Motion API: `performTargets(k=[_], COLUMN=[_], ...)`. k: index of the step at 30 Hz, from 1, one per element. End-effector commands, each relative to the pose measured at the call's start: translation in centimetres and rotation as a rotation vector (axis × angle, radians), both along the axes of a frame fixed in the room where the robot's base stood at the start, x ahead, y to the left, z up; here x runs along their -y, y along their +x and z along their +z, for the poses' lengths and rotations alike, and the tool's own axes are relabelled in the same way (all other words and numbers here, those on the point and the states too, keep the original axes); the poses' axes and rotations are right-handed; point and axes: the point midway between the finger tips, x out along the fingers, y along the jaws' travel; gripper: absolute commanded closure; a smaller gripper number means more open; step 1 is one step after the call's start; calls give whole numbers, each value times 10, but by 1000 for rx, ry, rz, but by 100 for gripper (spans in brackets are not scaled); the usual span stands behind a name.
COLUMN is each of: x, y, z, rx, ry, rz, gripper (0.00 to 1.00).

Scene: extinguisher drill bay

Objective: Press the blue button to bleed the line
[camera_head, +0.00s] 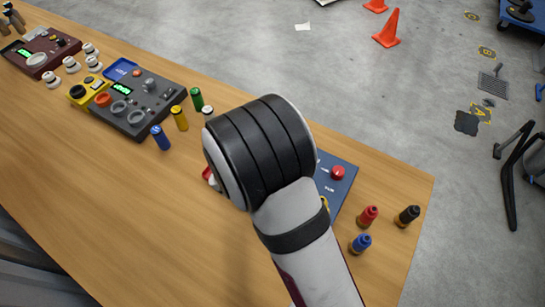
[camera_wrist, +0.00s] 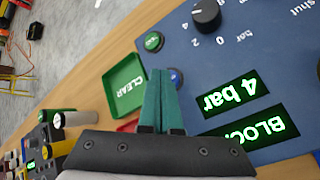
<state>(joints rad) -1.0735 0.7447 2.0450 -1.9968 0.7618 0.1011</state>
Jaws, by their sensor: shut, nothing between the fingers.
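The blue button (camera_wrist: 177,77) sits on the blue panel (camera_wrist: 240,62), partly hidden behind my fingertips in the wrist view. My gripper (camera_wrist: 160,73) has teal fingers, shut together and empty, with tips just beside the button in the picture. I cannot tell whether they touch it. Above the blue button is a green button (camera_wrist: 153,41), and farther up a black knob (camera_wrist: 206,12). A green display (camera_wrist: 236,102) reads "4 bar"; another below it reads "BLOC", cut short. In the head view my arm hides the gripper and most of the panel (camera_head: 343,187).
A green tray marked CLEAR (camera_wrist: 125,88) lies left of my fingers. Red (camera_head: 368,216), blue (camera_head: 361,243) and black (camera_head: 407,215) bottles stand right of the panel. A dark grey console (camera_head: 140,105) and several more bottles stand left on the wooden table (camera_head: 130,190).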

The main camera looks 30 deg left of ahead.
Motion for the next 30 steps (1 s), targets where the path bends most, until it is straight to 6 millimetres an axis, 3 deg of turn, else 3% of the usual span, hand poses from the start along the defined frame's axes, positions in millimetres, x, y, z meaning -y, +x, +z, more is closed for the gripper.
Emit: performTargets(k=[30], x=[0], y=[0], z=[-9], rx=[0], ry=[0], rz=[0], gripper=[100])
